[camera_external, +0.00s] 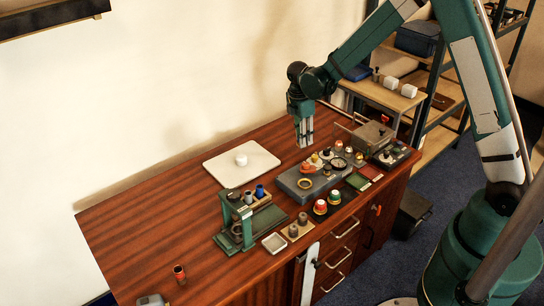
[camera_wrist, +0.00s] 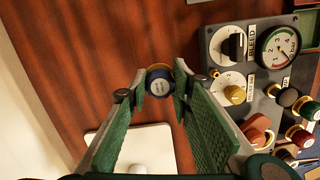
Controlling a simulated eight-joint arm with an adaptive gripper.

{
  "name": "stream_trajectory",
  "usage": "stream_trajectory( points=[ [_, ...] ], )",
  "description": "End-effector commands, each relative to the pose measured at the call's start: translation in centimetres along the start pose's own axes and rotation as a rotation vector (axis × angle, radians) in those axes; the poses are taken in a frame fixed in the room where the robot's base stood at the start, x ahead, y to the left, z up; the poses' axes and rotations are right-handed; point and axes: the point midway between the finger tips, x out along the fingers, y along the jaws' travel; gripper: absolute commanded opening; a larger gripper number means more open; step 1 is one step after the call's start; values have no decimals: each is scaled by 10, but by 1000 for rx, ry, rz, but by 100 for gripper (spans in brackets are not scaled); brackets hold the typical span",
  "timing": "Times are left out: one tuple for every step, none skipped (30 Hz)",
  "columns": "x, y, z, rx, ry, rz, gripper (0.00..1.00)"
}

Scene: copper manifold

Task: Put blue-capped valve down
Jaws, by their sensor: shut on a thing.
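In the wrist view the blue-capped valve (camera_wrist: 160,84) sits between the two fingertips of my gripper (camera_wrist: 158,90). Its round blue cap faces the camera, with a brass-coloured edge showing behind it. The gripper is shut on it. In the external view my gripper (camera_external: 304,134) points down above the back part of the wooden table (camera_external: 140,240), to the right of a white board (camera_external: 225,174) and behind the grey panel. I cannot make out the valve itself there. The valve's lower part is hidden in the wrist view.
A grey panel (camera_external: 291,184) with knobs and a gauge (camera_wrist: 278,46) lies close to the gripper. A white knob (camera_external: 241,160) stands on the white board. A green stand (camera_external: 233,222) is at the front. The table's left part is mostly bare, with a copper piece (camera_external: 179,272) near the front.

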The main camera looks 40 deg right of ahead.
Motion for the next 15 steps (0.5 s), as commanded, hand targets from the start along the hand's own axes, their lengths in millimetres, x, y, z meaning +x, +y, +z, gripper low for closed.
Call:
stream_trajectory(
  points=[
    [7, 0, -1, 0, 0, 0, 9],
    [10, 0, -1, 0, 0, 0, 9],
    [15, 0, -2, 0, 0, 0, 9],
    [18, 0, -2, 0, 0, 0, 9],
    [21, 0, -2, 0, 0, 0, 9],
    [24, 0, -3, 0, 0, 0, 9],
    [26, 0, -3, 0, 0, 0, 9],
    [28, 0, -3, 0, 0, 0, 9],
    [29, 0, -3, 0, 0, 0, 9],
    [29, 0, -3, 0, 0, 0, 9],
    [29, 0, -3, 0, 0, 0, 9],
    [29, 0, -3, 0, 0, 0, 9],
    [29, 0, -3, 0, 0, 0, 9],
    [29, 0, -3, 0, 0, 0, 9],
    [29, 0, -3, 0, 0, 0, 9]
  ],
)
